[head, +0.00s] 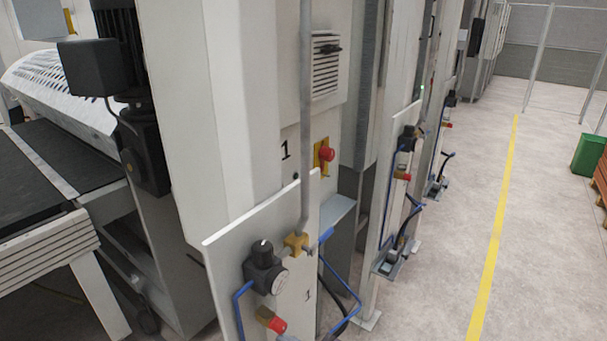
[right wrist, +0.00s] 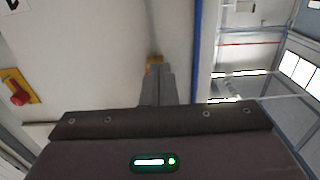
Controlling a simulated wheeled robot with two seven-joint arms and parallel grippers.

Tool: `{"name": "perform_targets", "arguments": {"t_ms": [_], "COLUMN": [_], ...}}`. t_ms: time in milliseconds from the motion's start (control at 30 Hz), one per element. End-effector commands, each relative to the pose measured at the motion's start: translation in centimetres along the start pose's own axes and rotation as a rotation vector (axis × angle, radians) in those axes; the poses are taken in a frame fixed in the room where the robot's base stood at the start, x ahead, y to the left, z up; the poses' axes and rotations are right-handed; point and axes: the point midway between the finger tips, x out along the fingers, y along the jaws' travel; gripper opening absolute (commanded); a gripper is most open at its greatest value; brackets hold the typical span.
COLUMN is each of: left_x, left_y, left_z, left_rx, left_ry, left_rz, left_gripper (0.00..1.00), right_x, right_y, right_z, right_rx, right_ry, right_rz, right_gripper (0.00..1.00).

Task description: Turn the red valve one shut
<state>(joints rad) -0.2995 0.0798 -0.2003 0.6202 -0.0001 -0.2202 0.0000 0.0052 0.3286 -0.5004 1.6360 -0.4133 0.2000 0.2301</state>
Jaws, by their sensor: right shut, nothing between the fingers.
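The red valve one (head: 277,325), a red handle on a small brass body, is at the bottom of the white panel marked 1 in the head view, partly cut off by the lower picture edge. I cannot make it out in the right wrist view. My right gripper (right wrist: 157,70) shows only in the right wrist view. Its fingers are together and empty, pointing up the picture at a brass fitting (right wrist: 155,59) that they partly hide. I cannot tell whether they touch it. My left gripper is not in view.
The panel (head: 232,252) also carries a black regulator (head: 263,265) with a gauge, a brass fitting on a grey pipe (head: 305,120), and blue hoses. A red button (head: 326,153) sits on yellow behind it. Open floor (head: 440,280) lies to the right.

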Motion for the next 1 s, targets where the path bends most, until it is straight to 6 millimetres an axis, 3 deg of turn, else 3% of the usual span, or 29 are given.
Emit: {"name": "perform_targets", "arguments": {"t_ms": [133, 567, 1000], "left_x": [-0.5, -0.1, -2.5], "left_y": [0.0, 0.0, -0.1], "left_z": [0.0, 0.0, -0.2], "left_rx": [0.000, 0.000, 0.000], "left_ry": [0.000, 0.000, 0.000], "left_rz": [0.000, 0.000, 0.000], "left_gripper": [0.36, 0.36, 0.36], "right_x": [0.1, -0.1, -5.1], "right_y": [-0.1, -0.4, -0.5], "right_z": [-0.7, 0.2, 0.3], "right_rx": [-0.004, -0.004, -0.002], "right_ry": [0.012, 0.008, 0.000], "right_rz": [0.002, 0.004, 0.003], "right_gripper": [0.00, 0.00, 0.00]}}
